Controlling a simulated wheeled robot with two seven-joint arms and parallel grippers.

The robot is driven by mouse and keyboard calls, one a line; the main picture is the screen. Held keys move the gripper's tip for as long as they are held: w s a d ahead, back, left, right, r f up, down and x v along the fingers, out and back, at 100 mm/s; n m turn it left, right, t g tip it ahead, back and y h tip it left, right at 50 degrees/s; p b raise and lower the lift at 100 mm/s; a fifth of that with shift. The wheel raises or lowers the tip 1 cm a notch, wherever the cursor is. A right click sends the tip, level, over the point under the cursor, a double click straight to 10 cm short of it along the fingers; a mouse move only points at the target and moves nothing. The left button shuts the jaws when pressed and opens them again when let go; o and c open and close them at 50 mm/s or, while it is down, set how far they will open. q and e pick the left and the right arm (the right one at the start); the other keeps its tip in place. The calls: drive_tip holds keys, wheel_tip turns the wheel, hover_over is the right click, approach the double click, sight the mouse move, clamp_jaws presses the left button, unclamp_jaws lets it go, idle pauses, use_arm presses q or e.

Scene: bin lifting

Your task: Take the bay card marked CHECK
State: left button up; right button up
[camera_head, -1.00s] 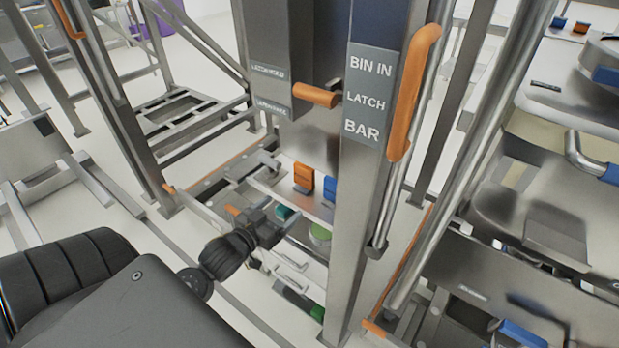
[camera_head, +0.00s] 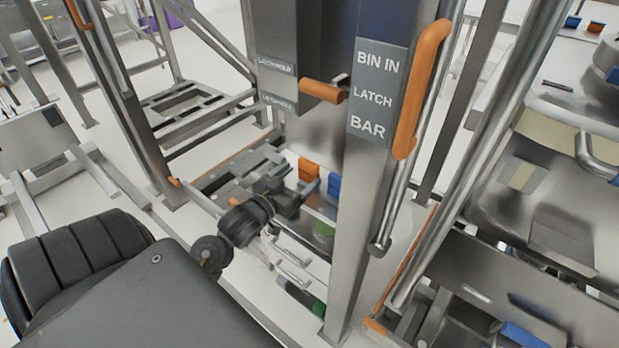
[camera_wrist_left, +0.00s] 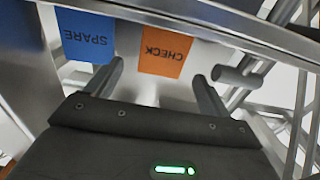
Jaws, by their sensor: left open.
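The orange card marked CHECK (camera_wrist_left: 163,52) hangs from a metal edge in the left wrist view, its lettering upside down there. A blue card marked SPARE (camera_wrist_left: 86,36) hangs to its left. In the head view the orange card (camera_head: 308,169) and the blue card (camera_head: 333,188) stand inside the steel frame, behind a post. My left gripper (camera_head: 290,199) is just in front of the orange card. In the left wrist view my left gripper (camera_wrist_left: 159,72) is open, its fingers apart with the orange card's lower part showing between them. My right gripper is not in view.
A steel post with a BIN IN LATCH BAR label (camera_head: 370,92) and an orange handle (camera_head: 420,88) stands right of my left gripper. An orange knob (camera_head: 322,91) sticks out above it. In the wrist view a metal peg (camera_wrist_left: 238,77) is close to the right finger.

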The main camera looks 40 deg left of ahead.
sight(307, 169)
use_arm(q)
drive_tip(key=w, duration=0.4)
drive_tip(key=shift+w+a+f, duration=0.15)
drive_tip(key=shift+w+f, duration=0.05)
drive_tip(key=shift+w, duration=0.4)
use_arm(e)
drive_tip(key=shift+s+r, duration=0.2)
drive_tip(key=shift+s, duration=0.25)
use_arm(q)
drive_tip(key=shift+c, duration=0.3)
drive_tip(key=c, duration=1)
drive_tip(key=shift+c, duration=0.2)
